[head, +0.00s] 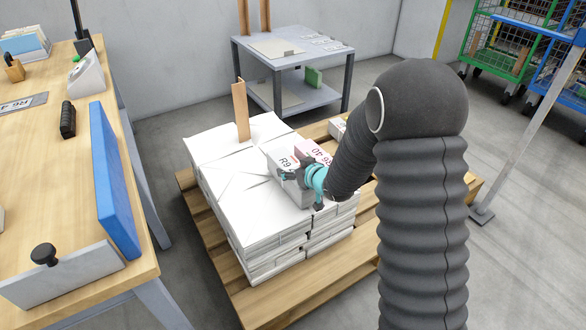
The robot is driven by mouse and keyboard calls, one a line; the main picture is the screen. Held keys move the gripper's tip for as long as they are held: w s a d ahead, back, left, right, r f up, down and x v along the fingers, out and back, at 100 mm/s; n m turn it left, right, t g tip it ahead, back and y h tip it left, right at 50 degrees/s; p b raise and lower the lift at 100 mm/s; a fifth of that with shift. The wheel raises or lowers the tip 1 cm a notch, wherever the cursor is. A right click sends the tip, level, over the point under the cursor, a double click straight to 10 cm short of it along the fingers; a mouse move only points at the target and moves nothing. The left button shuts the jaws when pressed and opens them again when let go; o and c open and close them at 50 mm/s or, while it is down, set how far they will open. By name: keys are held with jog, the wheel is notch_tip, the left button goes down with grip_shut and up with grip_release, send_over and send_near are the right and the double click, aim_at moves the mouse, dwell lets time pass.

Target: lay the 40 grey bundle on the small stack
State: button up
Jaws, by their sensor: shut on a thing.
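My gripper (309,180), with teal fingers, is over the right part of a block of white paper bundles (225,190) on a wooden pallet. It is shut on a grey bundle (279,160) whose label reads "R9" with a small red mark; the fingers hide part of it. I cannot read a 40 on it for certain. I cannot tell whether the grey bundle touches the paper below. I cannot make out a separate small stack; my arm hides part of the pallet's right side.
A brown upright post (241,111) stands at the block's back. The pallet (251,293) has bare slats in front. A grey two-shelf table (289,55) stands behind. A wooden workbench (38,155) with a blue panel (114,180) is at left, wheeled cages (500,45) at far right.

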jog(key=shift+f+b, duration=0.45)
jog(key=shift+b, duration=0.05)
dwell(0.3)
jog(key=o, duration=1.9)
jog(key=shift+f, duration=0.2)
jog(key=v, duration=1.2)
